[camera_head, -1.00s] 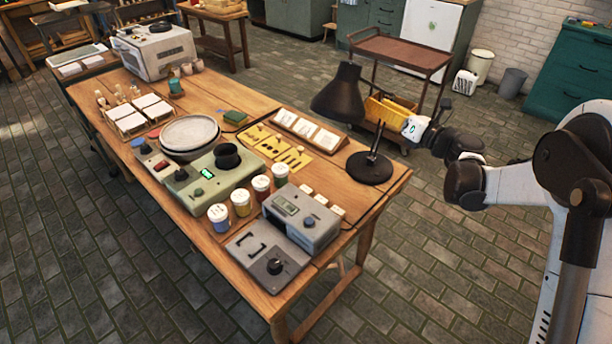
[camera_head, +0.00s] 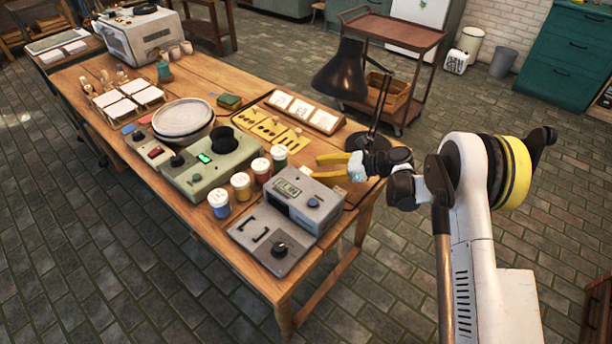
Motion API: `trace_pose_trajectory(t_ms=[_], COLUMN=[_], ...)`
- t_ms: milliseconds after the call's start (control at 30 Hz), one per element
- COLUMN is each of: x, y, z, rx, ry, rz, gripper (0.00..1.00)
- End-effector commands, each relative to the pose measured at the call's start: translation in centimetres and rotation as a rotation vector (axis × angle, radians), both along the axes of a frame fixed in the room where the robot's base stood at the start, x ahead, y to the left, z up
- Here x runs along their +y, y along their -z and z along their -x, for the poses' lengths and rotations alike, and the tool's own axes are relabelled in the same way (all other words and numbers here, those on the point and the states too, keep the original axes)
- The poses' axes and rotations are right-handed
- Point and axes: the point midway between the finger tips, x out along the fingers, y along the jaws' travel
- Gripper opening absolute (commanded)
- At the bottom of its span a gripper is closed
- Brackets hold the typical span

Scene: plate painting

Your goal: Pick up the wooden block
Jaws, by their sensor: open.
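I cannot clearly pick out the wooden block in the current view. The small pale blocks seen earlier beside the grey device (camera_head: 306,206) are not clear now; the device and my gripper cover much of that spot. My gripper (camera_head: 318,167) is open, with two yellow fingers spread apart and pointing left. It is over the right end of the wooden table (camera_head: 190,70), just behind the grey device and in front of the lamp. Nothing shows between its fingers.
The black desk lamp (camera_head: 341,72) stands close behind my gripper. Paint jars (camera_head: 241,186), a green device (camera_head: 208,165), yellow stencils (camera_head: 268,128) and a tray of white tiles (camera_head: 304,112) crowd the table. A brown trolley (camera_head: 394,28) stands beyond on open floor.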

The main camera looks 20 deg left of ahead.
Motion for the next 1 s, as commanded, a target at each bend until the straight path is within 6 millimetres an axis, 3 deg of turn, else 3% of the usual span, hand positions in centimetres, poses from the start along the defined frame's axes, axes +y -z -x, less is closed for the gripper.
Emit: trace_pose_trajectory(t_ms=[233,500,633,1000], x=[3.5,3.9,3.9,3.9], y=[2.1,1.9,1.9,1.9], z=[0.3,0.3,0.3,0.3], rx=[0.0,0.0,0.0,0.0], ry=[-0.002,0.0,0.0,0.0], rz=[0.003,0.002,0.002,0.002], gripper=[0.49,0.47,0.08,0.05])
